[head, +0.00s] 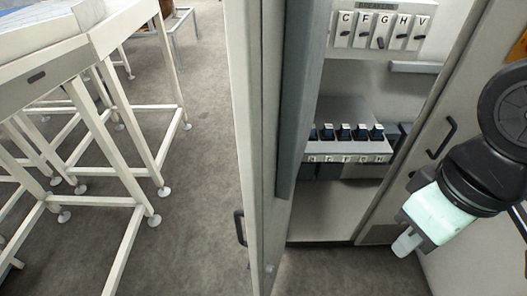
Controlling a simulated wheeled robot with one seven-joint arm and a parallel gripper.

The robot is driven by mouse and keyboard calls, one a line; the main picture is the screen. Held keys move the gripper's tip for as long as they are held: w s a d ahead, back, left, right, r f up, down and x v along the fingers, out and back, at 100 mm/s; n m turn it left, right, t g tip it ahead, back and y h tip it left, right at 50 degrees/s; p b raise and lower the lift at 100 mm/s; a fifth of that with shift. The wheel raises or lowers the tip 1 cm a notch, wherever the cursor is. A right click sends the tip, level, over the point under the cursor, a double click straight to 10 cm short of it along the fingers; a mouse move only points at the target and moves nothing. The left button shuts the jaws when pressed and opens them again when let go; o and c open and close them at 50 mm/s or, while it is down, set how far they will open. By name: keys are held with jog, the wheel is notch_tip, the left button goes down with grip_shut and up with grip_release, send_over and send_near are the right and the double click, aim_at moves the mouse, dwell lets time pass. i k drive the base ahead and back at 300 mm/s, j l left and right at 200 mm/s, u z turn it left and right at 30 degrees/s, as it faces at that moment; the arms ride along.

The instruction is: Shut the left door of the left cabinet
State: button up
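The cabinet's left door (247,120) stands wide open, swung out toward me and seen nearly edge-on. Its black handle (240,227) is low on the side facing left. The cabinet's inside (325,210) shows to the right of the door, with a row of lettered breakers (381,31) above and a lettered rack of dark units (347,145) below. My gripper (406,243) is at the lower right, to the right of the door and apart from it, pointing down and left. I see no object at its tips. The gap between its fingers cannot be made out.
A light panel with a black handle (440,138) stands right of the cabinet opening, partly behind my arm. White metal frames (117,150) with round feet stand at the left. Grey floor (205,170) is clear between them and the door.

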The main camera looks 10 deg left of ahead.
aim_at(276, 48)
jog(key=k+j, duration=0.25)
jog(key=j, duration=0.2)
jog(key=k+j, duration=0.4)
jog(key=j, duration=0.75)
jog(key=k+j+u, duration=0.1)
jog(key=j+u, duration=0.25)
